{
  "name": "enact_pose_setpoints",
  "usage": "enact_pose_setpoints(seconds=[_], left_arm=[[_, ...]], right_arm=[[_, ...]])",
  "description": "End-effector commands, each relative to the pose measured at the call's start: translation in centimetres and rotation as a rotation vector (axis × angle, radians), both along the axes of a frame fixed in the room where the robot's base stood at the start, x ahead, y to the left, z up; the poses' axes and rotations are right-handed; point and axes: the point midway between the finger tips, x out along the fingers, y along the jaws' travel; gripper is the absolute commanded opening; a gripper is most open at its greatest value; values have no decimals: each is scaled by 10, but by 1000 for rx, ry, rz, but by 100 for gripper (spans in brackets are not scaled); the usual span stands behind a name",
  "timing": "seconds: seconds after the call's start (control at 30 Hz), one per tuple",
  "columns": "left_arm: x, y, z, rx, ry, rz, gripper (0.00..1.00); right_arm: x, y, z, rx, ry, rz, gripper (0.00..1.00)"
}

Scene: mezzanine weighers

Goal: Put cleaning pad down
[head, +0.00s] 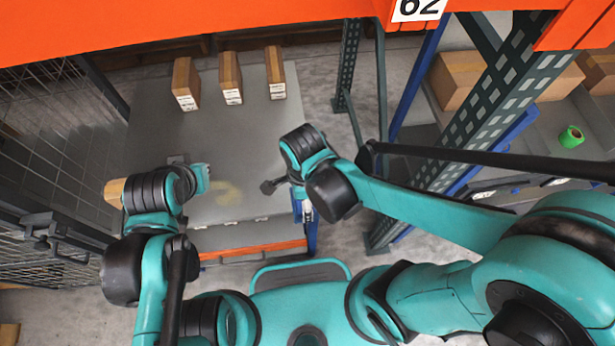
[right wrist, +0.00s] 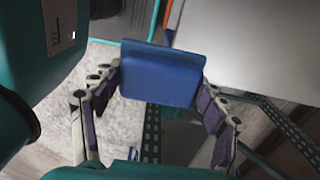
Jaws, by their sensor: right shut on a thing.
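The cleaning pad is a blue block with a wider backing plate (right wrist: 160,75), seen in the right wrist view. My right gripper (right wrist: 160,85) is shut on it, one finger at each side. In the head view my right wrist hangs by the right edge of the grey table (head: 145,135); the pad is not clearly visible there. In the right wrist view the pad appears beside a pale flat surface, with floor visible below. My left gripper (head: 197,178) is over the table's left front part; its fingers are too hidden to judge.
Three cardboard boxes stand along the table's back: left (head: 186,83), middle (head: 230,78) and right (head: 275,73). A yellowish smear (head: 228,190) marks the bare front area. Mesh fencing (head: 40,170) borders the left. Rack uprights (head: 347,60) stand right. A green roll (head: 571,136) lies far right.

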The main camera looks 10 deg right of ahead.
Motion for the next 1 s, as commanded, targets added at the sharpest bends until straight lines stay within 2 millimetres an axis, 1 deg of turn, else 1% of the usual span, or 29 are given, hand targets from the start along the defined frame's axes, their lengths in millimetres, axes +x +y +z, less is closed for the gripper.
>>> enact_pose_setpoints(seconds=[0.07, 0.13, 0.4, 0.53, 0.63, 0.77, 1.0], left_arm=[[0, 0, -4, 0, 0, 0, 0], [0, 0, -11, 0, 0, 0, 0], [0, 0, -38, 0, 0, 0, 0], [0, 0, -45, 0, 0, 0, 0], [0, 0, -47, 0, 0, 0, 0], [0, 0, -50, 0, 0, 0, 0], [0, 0, -67, 0, 0, 0, 0]], right_arm=[[4, 3, -5, 0, 0, -10, 36], [15, 7, -14, 0, 0, -14, 36], [75, 30, -54, 0, 0, -12, 36], [96, 38, -65, 0, 0, -12, 36], [104, 41, -70, 0, 0, -11, 36], [107, 42, -76, 0, 0, -11, 36], [106, 42, -110, 0, 0, -11, 36]])
